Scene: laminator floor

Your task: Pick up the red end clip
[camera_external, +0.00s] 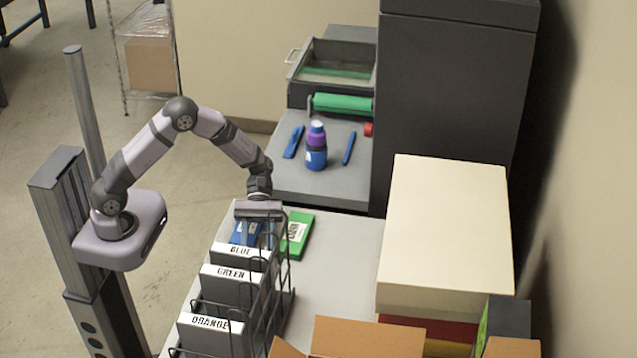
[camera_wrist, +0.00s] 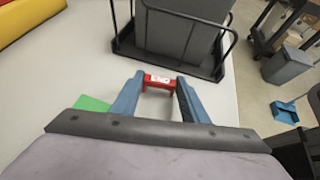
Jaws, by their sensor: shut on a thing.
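The red end clip (camera_wrist: 159,82) is a small red piece with a pale label. In the wrist view it sits between the tips of my gripper's two blue fingers, and my gripper (camera_wrist: 162,80) is shut on it. Behind it is pale table top, close to the wire rack. In the external view my gripper points down at the far end of the rack, and the clip is hidden there.
The wire rack (camera_external: 286,284) holds dark dividers marked BLUE, GREEN and ORANGE; it also shows in the wrist view (camera_wrist: 228,50). A green labelled piece (camera_external: 297,236) lies beside my gripper. A cream box (camera_external: 445,225) stands at right. Open cardboard boxes (camera_external: 365,338) stand in front.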

